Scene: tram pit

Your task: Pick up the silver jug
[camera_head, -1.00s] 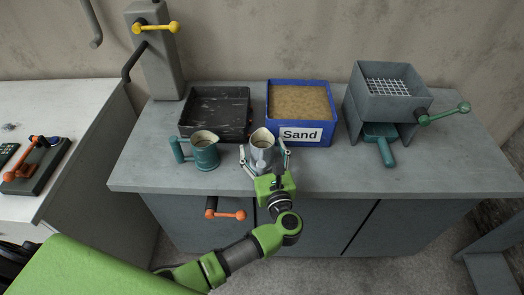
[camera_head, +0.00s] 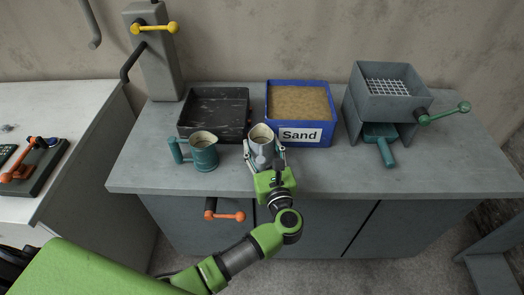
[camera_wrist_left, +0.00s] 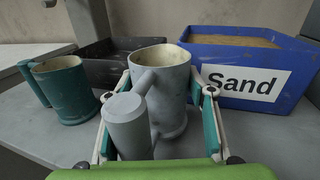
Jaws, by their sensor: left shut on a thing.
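The silver jug (camera_head: 262,138) stands upright on the grey counter, in front of the blue sand box. In the left wrist view the silver jug (camera_wrist_left: 168,90) has its handle toward the camera, and its inside is pale. My left gripper (camera_head: 265,155) is at the jug, with one finger on each side of it. In the left wrist view the left gripper (camera_wrist_left: 160,115) is shut on the jug. I cannot tell whether the jug's base is clear of the counter. My right gripper is not in view.
A teal jug (camera_head: 204,153) stands just left of the silver one. A black tray (camera_head: 214,135) and the blue sand box (camera_head: 299,134) are close behind. A grey sieve machine (camera_head: 385,104) with a green crank stands at the right. The counter's front right is clear.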

